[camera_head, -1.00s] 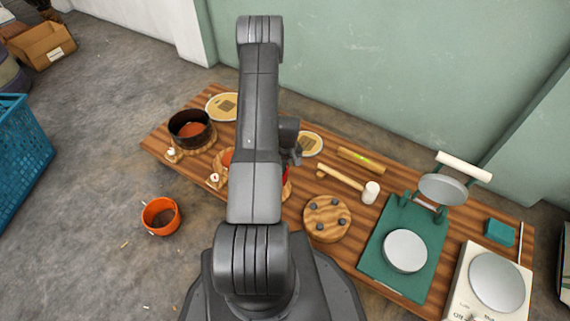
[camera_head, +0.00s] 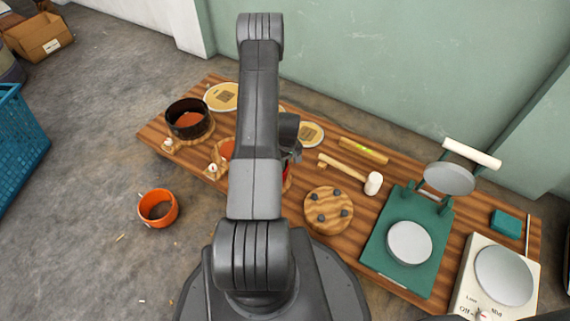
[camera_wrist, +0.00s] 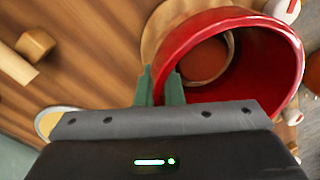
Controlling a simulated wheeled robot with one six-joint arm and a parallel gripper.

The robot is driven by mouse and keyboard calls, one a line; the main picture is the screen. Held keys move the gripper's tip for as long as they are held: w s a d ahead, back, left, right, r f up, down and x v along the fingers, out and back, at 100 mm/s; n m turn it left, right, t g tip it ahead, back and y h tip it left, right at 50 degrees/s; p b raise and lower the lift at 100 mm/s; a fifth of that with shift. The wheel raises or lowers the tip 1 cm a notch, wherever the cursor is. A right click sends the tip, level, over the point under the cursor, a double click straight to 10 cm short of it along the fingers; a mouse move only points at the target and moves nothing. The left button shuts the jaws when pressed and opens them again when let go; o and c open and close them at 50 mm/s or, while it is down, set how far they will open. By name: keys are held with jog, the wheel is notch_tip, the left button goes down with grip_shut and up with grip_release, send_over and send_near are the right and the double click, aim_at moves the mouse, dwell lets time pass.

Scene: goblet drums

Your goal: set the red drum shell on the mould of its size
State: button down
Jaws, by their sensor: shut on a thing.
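The red drum shell (camera_wrist: 285,55) fills the upper right of the wrist view. My gripper (camera_wrist: 160,88) is shut on its rim, with one green finger on each side of the wall. Through the shell's open end I see a brown round mould face (camera_wrist: 205,60) on a wooden base (camera_wrist: 152,35). I cannot tell whether the shell touches it. In the head view my arm hides most of the shell, and only a red sliver (camera_head: 287,180) shows. A brown mould (camera_head: 226,148) shows partly left of my arm. A black shell (camera_head: 178,108) stands around another mould (camera_head: 190,119) at the far left.
An orange pot (camera_head: 158,208) is on the floor left of the bench (camera_head: 155,134). A wooden block (camera_wrist: 35,45) shows in the wrist view.

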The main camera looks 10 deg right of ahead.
jog(key=shift+f+b, duration=0.25)
jog(key=shift+b, duration=0.25)
dwell(0.4)
jog(key=c, duration=1.5)
grip_release()
jog(key=r+p, duration=0.1)
jog(key=r, duration=0.3)
jog(key=r+p, duration=0.2)
jog(key=r, duration=0.3)
jog(key=d+r+p, duration=0.1)
jog(key=r, duration=0.4)
jog(key=shift+w, duration=0.15)
jog(key=shift+f, duration=0.2)
jog(key=f+b, duration=0.1)
jog(key=f, duration=0.3)
jog(key=f+b, duration=0.1)
jog(key=f, duration=0.4)
jog(key=a+f+b, duration=0.1)
jog(key=f+b, duration=0.1)
jog(key=f, duration=0.2)
jog(key=shift+f, duration=0.35)
jog(key=shift+r, duration=0.15)
